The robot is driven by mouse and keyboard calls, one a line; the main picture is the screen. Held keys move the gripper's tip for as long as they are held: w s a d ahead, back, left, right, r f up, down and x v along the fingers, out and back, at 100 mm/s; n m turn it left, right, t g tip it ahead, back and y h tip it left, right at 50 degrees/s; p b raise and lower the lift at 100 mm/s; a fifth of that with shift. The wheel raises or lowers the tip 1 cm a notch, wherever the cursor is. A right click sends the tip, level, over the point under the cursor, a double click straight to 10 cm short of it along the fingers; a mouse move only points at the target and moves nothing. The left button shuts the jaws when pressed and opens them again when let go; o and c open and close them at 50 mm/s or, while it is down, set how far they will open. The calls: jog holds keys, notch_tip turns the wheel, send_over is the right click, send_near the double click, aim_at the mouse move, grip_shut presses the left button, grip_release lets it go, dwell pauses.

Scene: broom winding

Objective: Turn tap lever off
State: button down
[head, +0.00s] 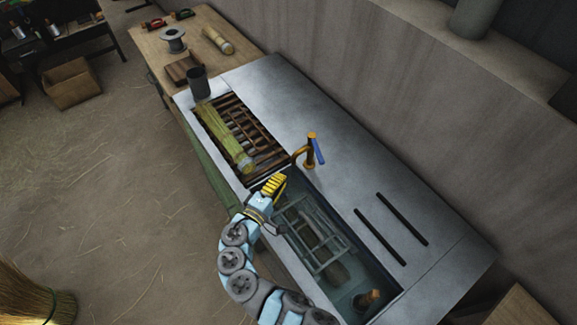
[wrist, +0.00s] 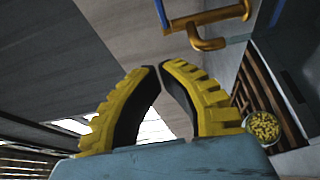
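The brass tap (head: 310,151) stands on the grey counter at the back edge of the sink, with its spout curving toward the basin. Its blue lever (head: 319,152) is on the right side of the tap and slants. In the wrist view the brass tap (wrist: 208,42) is at the top right, and the blue lever (wrist: 162,13) is at the top centre, cut by the edge. My gripper (head: 277,180) is left of and below the tap, apart from it. In the wrist view its yellow fingers (wrist: 159,67) curve together, tips nearly meeting, with nothing between them.
The sink basin (head: 345,283) holds a metal rack and murky water. A slatted recess (head: 262,140) beside it holds a straw bundle (head: 222,136). A dark cup (head: 199,83) stands at the counter's far left end. The counter right of the tap is clear except for two dark slots.

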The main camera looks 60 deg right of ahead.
send_near(316, 148)
jog(key=w+d, duration=0.3)
jog(key=shift+s+d+r+p, duration=0.15)
jog(key=shift+s+d+p, duration=0.7)
jog(key=shift+s+d, duration=0.5)
jog(key=shift+w, duration=0.1)
